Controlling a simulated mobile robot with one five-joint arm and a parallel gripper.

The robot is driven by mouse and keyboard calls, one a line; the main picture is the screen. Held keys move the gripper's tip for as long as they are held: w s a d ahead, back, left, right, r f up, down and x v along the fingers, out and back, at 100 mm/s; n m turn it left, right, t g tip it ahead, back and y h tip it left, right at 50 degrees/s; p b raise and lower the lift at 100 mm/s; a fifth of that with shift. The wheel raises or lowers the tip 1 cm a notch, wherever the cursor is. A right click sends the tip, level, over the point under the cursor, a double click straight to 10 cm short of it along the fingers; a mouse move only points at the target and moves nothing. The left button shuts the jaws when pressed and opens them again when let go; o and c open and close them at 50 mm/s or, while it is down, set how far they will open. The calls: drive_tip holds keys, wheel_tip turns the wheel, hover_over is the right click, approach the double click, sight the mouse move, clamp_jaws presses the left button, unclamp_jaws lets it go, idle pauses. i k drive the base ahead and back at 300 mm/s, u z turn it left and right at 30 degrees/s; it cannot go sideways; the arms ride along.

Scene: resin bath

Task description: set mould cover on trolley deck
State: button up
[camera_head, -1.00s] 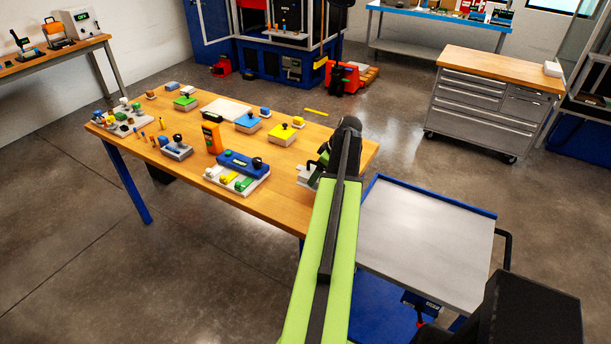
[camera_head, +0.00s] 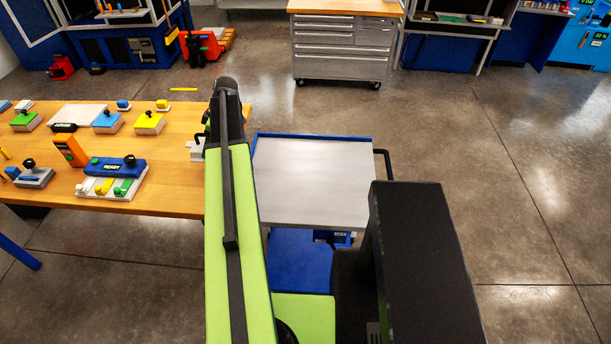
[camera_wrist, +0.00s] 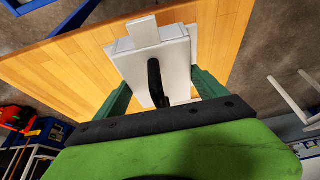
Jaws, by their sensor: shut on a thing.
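The mould cover (camera_wrist: 148,58) is a pale grey block with a black handle, seen in the wrist view. My gripper (camera_wrist: 162,88) is shut on it, with green fingers on either side of the handle. In the head view only a pale edge of the cover (camera_head: 197,150) shows left of my arm, at the work table's right end. I cannot tell whether it touches the table. The trolley deck (camera_head: 312,182) is a bare grey plate with a blue rim, right of my arm, close to the table.
The wooden table (camera_head: 165,190) holds several coloured blocks, an orange device (camera_head: 70,150) and a white tray with a blue cover (camera_head: 118,166). A black handle (camera_head: 385,160) stands at the trolley's right side. A drawer cabinet (camera_head: 341,45) is behind; the floor right is clear.

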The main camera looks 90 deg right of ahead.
sight(308, 187)
drive_tip(key=u, duration=0.15)
drive_tip(key=k, duration=0.9)
drive_tip(key=z, duration=0.85)
